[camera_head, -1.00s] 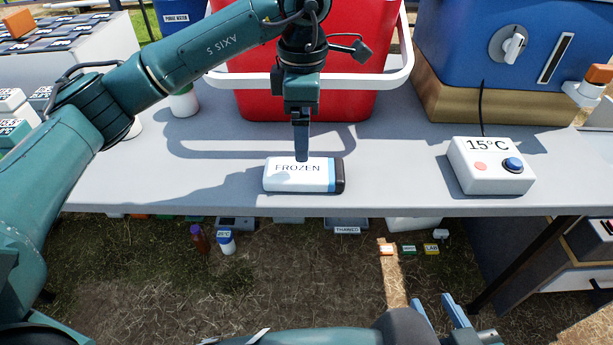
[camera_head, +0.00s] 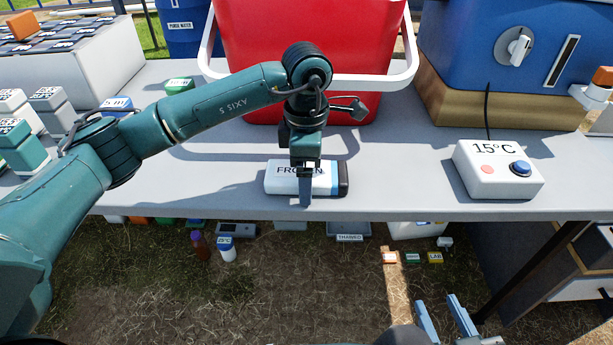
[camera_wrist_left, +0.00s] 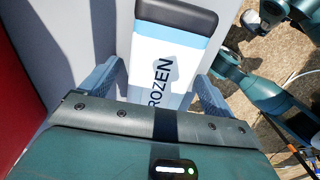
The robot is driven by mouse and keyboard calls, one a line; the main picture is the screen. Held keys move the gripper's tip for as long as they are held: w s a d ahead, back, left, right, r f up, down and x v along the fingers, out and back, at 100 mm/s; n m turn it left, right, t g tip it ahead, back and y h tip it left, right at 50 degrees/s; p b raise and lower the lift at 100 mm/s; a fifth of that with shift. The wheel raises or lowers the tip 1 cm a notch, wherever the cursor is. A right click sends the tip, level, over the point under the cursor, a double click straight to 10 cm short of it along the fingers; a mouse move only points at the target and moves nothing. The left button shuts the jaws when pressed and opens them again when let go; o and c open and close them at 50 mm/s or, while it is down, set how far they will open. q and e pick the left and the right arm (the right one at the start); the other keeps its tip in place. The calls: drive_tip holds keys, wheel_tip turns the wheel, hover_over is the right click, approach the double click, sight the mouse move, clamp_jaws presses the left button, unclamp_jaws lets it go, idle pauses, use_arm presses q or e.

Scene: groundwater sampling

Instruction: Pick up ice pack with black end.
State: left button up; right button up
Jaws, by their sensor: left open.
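The ice pack (camera_head: 283,185) is a white block with a FROZEN label, a blue stripe and a black end on its right. It lies flat on the grey table near the front edge. My left gripper (camera_head: 305,198) points down over its middle, and one finger hides part of the label. In the left wrist view the ice pack (camera_wrist_left: 172,62) lies between the open fingers of my left gripper (camera_wrist_left: 157,82), with a gap on each side. My right gripper (camera_head: 447,318) is open and empty, low in front of the table.
A red cooler (camera_head: 310,45) with a white handle stands behind the ice pack. A white 15°C box (camera_head: 497,172) with buttons sits to the right, before a blue machine (camera_head: 470,50). Lidded containers (camera_head: 22,150) stand on the left. The table (camera_head: 400,175) is clear around the pack.

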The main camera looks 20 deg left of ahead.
use_arm(q)
drive_tip(key=c, duration=0.7)
drive_tip(key=shift+r, duration=0.1)
drive_tip(key=c, duration=0.6)
drive_tip(key=shift+o, duration=0.2)
